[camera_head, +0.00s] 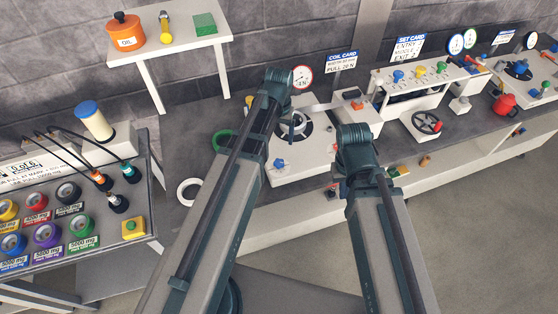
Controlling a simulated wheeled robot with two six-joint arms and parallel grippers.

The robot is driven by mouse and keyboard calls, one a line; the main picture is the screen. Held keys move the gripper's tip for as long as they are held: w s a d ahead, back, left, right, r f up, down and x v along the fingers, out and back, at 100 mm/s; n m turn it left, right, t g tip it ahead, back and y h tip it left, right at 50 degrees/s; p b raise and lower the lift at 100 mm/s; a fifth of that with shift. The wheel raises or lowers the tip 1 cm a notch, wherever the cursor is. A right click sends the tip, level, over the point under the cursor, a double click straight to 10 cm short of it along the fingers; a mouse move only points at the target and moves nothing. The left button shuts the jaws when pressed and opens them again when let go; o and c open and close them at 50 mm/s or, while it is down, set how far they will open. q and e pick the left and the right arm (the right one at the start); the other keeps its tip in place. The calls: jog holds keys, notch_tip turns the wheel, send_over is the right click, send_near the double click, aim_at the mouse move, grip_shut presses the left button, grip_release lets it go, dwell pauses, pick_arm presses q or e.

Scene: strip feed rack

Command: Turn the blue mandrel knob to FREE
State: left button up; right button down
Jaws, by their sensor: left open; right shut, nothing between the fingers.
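The blue mandrel knob (279,163) sits on the sloped white panel of the coil station (310,165), low and left of the dark round mandrel (291,128). Its pointer setting is too small to read. My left gripper (295,118) is at the end of the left arm, over the mandrel area and above the knob, apart from it; it is open, its fingers hard to make out. My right gripper (352,140) is at the end of the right arm, right of the panel; it is shut and empty, its fingers largely hidden by the wrist.
A coil card (342,62) and a round gauge (302,77) stand behind the panel. A white ring (189,192) lies near my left arm.

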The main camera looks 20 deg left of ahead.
aim_at(279, 162)
pick_arm(q)
notch_tip(279, 162, down, 13)
jog(key=b, duration=1.2)
jog(key=shift+r, duration=0.1)
grip_shut()
